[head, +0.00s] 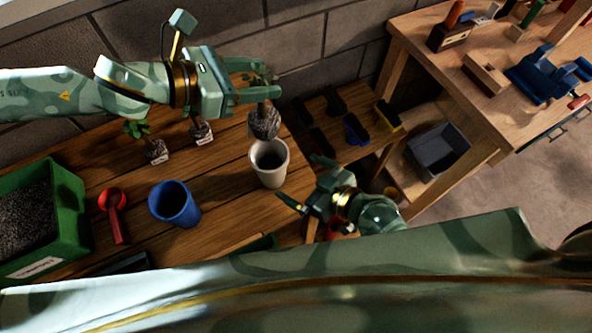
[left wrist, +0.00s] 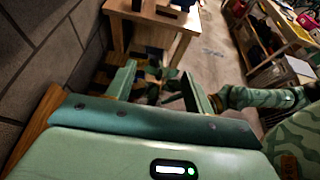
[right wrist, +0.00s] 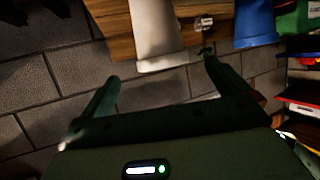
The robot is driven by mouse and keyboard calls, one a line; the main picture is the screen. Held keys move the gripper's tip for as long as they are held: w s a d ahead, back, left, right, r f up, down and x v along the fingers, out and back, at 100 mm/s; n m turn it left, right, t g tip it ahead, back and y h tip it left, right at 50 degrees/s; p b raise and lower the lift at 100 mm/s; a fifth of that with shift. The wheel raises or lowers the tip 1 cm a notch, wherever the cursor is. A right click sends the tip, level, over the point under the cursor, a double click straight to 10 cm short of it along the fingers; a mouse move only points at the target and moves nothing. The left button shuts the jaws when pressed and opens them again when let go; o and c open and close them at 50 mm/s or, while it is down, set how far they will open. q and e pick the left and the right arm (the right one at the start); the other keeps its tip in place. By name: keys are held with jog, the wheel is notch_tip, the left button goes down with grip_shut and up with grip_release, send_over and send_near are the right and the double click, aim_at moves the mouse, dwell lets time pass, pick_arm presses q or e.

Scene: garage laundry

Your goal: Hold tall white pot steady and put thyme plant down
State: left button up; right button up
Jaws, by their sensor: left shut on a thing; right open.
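The tall white pot (head: 270,178) stands upright on the wooden bench, open and dark inside. My left gripper (head: 272,93) is shut on a small plant, taken as the thyme plant, whose dark root ball (head: 264,122) hangs just above the pot's far rim. In the left wrist view the fingers (left wrist: 158,90) have dark leaves between them. My right gripper (head: 306,182) is open, right of the pot, its fingers pointing toward it. In the right wrist view the white pot (right wrist: 158,35) shows upside down just beyond the open fingertips (right wrist: 160,70); contact cannot be seen.
A blue pot (head: 174,204), red scoop (head: 114,214) and green soil bin (head: 78,205) are on the bench's left. Two labelled plants (head: 155,150) (head: 201,133) stand behind. Right are a low shelf with dark and coloured items, and a workbench (head: 420,45) with a grey bin (head: 438,150).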

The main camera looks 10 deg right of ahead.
aim_at(260, 156)
jog(key=x, duration=1.1)
jog(key=shift+w+a+f, duration=0.15)
jog(key=shift+w+f, duration=0.05)
jog(key=shift+w, duration=0.15)
jog(key=c, duration=1.1)
pick_arm(q)
jog(key=shift+s+d+f, duration=0.1)
jog(key=shift+d+f, duration=0.05)
jog(key=shift+f, duration=0.05)
jog(key=f+n+t, duration=0.2)
jog(key=d+f+y, duration=0.1)
jog(key=shift+s+f+n+t, duration=0.2)
jog(key=shift+s+n+t, duration=0.05)
jog(key=shift+n+t, duration=0.15)
jog(key=shift+w+a+f+n+t+y, duration=0.15)
jog(key=shift+a+f+n+t+y, duration=0.35)
jog(key=shift+f+n+t, duration=0.15)
jog(key=shift+n+y, duration=0.25)
jog(key=shift+y, duration=0.05)
jog(key=f, duration=1)
jog(key=shift+w+a, duration=0.15)
jog(key=shift+a, duration=0.1)
